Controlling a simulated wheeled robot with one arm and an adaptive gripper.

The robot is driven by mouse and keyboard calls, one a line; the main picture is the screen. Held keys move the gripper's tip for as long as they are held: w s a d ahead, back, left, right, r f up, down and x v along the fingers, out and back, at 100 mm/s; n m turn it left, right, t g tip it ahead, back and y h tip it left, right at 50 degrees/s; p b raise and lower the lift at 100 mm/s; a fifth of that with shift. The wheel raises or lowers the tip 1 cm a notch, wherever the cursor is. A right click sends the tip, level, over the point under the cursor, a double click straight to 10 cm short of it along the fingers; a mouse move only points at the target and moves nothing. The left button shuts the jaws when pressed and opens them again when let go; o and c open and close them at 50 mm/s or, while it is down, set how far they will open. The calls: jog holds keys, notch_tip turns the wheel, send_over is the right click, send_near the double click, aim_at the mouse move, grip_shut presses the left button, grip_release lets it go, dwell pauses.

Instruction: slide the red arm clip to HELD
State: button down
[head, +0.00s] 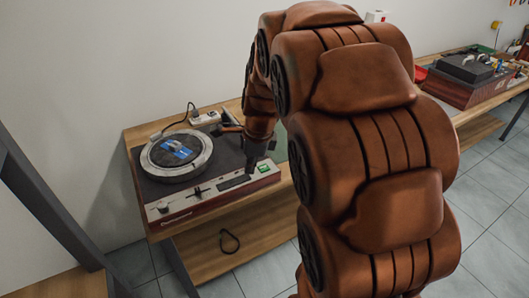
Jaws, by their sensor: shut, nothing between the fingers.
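A record player (168,205) with a wooden front and dark top stands on a wooden bench. Its round platter (202,160) carries a blue label at the middle. My gripper (250,170) is dark and shut, pointing down over the right part of the player, close to its front strip. Nothing shows in its fingers. An orange-red piece (230,128) lies at the player's back right, left of my wrist; I cannot tell if it is the arm clip. The HELD mark cannot be read. My arm hides part of the player's right side.
A white power strip (206,118) and a black cable lie behind the player. A black loop (229,241) lies on the lower shelf (205,259). Another bench with equipment (465,80) stands at right.

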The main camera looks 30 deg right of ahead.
jog(key=w+d+f+m+t+h, duration=0.1)
jog(key=w+d+f+m+t, duration=0.1)
jog(key=w+d+m, duration=0.7)
jog(key=d+m, duration=0.3)
jog(key=shift+d, duration=0.4)
jog(key=shift+w, duration=0.1)
jog(key=p, duration=0.2)
send_over(265, 160)
jog(key=f, duration=0.7)
jog(key=shift+s, duration=0.3)
jog(key=shift+p+x, duration=0.4)
jog(key=shift+x, duration=0.85)
jog(key=shift+w+d, duration=0.1)
jog(key=shift+d, duration=0.05)
